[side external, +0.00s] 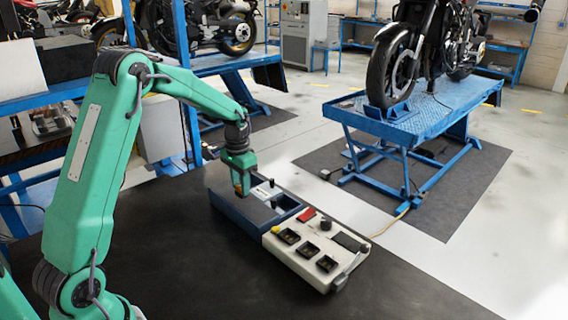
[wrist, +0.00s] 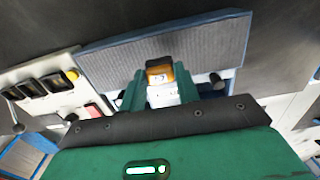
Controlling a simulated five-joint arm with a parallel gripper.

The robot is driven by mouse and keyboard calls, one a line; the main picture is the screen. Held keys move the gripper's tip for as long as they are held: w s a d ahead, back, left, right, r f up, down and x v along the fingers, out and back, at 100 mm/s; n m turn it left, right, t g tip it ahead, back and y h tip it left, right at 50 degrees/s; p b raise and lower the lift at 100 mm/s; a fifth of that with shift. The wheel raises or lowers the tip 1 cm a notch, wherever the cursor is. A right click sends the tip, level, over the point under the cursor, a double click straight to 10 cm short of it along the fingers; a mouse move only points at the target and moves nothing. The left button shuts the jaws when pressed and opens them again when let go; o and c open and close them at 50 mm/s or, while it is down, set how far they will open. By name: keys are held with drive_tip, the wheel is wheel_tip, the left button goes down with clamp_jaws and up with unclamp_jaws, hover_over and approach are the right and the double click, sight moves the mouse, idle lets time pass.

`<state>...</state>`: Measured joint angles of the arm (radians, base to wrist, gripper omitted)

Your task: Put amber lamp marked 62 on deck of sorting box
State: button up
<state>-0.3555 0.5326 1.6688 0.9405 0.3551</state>
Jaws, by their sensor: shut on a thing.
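My gripper (side external: 239,178) is shut on an amber lamp (side external: 238,189), which shows just below the fingers. In the wrist view the amber lamp (wrist: 159,70) sits between the two green fingers of my gripper (wrist: 159,90), with a pale part below its amber top. Its marking is too small to read surely. The blue sorting box (side external: 226,205) stands on the dark bench, and the lamp is over or at its near-left part. In the wrist view its grey ribbed deck (wrist: 205,45) spreads behind the lamp. I cannot tell whether the lamp touches it.
A cream panel (side external: 283,246) with dark square sockets, a red part (side external: 306,214), a yellow button (side external: 276,229) and a lever adjoins the box on the right. Dark upright pegs stand in the box's back part. The bench (side external: 200,270) in front is clear.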

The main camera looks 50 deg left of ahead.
drive_tip(key=shift+f, duration=0.55)
drive_tip(key=o, duration=0.9)
drive_tip(key=shift+f, duration=0.1)
drive_tip(key=shift+o, duration=0.2)
wheel_tip(320, 180, up, 12)
idle(0.5)
